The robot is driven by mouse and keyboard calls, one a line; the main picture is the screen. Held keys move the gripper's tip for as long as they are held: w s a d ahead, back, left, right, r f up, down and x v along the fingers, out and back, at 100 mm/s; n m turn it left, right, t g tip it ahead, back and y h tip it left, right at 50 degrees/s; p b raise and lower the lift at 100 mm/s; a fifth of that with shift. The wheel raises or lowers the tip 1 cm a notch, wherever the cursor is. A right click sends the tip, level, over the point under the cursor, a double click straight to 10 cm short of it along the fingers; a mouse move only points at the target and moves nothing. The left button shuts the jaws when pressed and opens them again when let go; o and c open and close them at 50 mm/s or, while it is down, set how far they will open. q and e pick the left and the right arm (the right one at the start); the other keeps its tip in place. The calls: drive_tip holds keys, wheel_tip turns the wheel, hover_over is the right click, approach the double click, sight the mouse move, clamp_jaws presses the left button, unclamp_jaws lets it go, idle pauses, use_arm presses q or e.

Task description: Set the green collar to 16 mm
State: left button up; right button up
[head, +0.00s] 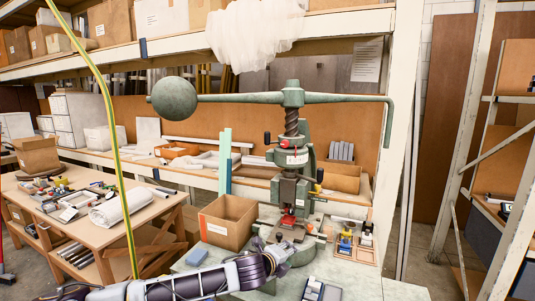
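The green fly press (291,157) stands on the bench right of centre, with a ball weight (174,99) on the left end of its long top arm. Its dark screw (291,122) runs down into a green ring-like part with red and white details; I cannot tell for sure that this is the green collar, and no scale is readable. My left arm comes in low from the left. My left gripper (268,262) is in front of the press base, well below the screw; its fingers are too small and dark to read. My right gripper is out of view.
An open cardboard box (227,222) and a blue block (197,255) are left of the press. A small tray of coloured parts (351,240) is to its right. The press's arm end (390,115) hangs down at right. A yellow-green cable (112,130) crosses the left side.

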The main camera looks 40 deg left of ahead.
use_arm(q)
drive_tip(key=w+a+r+m+t, duration=0.25)
drive_tip(key=a+r+m, duration=0.2)
drive_tip(key=r, duration=0.45)
drive_tip(key=w+a+r+m+t, duration=0.1)
drive_tip(key=w+a+r+m, duration=0.25)
drive_tip(key=a+r, duration=0.4)
drive_tip(key=s+a+r+m+t, duration=0.1)
drive_tip(key=a+r+m, duration=0.2)
drive_tip(key=r, duration=0.6)
drive_tip(key=s+a+r+m, duration=0.2)
drive_tip(key=a+r+m, duration=0.1)
drive_tip(key=r, duration=0.7)
drive_tip(key=shift+s+a+r+t+y, duration=0.15)
drive_tip(key=shift+a+r+t+y, duration=0.15)
drive_tip(key=shift+a, duration=0.2)
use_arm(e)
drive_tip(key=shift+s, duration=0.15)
use_arm(q)
drive_tip(key=shift+w, duration=0.25)
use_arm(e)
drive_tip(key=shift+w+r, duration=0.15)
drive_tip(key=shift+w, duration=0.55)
